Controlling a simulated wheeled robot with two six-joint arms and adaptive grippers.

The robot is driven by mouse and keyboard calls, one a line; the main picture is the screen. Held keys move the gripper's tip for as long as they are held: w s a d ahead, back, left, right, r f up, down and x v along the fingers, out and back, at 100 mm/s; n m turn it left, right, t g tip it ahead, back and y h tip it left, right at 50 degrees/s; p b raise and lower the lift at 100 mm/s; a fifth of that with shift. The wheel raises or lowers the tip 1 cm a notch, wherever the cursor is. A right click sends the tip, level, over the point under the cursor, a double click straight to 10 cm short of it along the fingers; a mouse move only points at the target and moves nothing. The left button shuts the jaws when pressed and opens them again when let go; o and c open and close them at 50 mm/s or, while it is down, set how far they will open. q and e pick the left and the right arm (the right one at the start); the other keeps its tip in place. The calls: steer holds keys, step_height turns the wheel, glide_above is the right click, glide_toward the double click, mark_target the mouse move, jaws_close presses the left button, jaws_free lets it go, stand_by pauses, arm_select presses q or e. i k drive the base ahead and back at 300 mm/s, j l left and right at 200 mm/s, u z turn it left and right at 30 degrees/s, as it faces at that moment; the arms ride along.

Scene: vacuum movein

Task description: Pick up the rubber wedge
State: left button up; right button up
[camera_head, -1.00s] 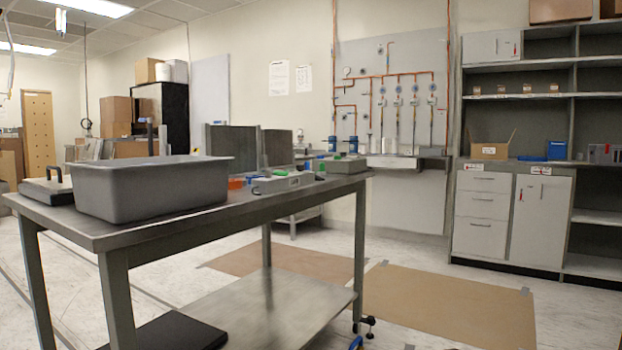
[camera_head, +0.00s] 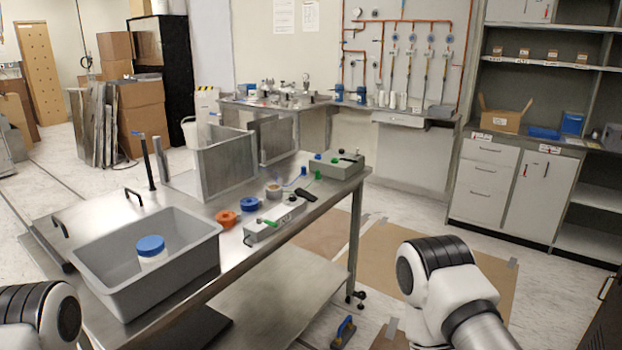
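I cannot make out the rubber wedge for certain. A small black piece (camera_head: 304,197) lies on the steel table (camera_head: 190,296) beside the grey box with green knobs, and its shape is too small to tell. A dark and blue object (camera_head: 343,331) lies on the floor right of the table; I cannot tell what it is. Rounded white and black links of my arms show at the lower left and lower right. Neither gripper is in view.
The table carries a grey tub (camera_head: 205,256) with a blue-lidded jar (camera_head: 151,250), an orange ring (camera_head: 227,218), a blue ring (camera_head: 251,204), a grey valve box (camera_head: 274,220) and metal plates (camera_head: 218,165). Shelving (camera_head: 520,110) stands at the right. Brown floor sheets (camera_head: 385,250) lie on open floor.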

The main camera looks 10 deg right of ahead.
mark_target(299, 192)
steer(key=i+l+u, duration=0.25)
steer(key=l, duration=0.5)
steer(key=i+l+u, duration=0.3)
steer(key=l, duration=0.6)
steer(key=i+l+u, duration=0.25)
steer(key=l, duration=0.65)
steer(key=i+l+u, duration=0.3)
steer(key=l, duration=0.6)
steer(key=l+u, duration=0.25)
steer(key=l, duration=0.7)
steer(key=k, duration=0.05)
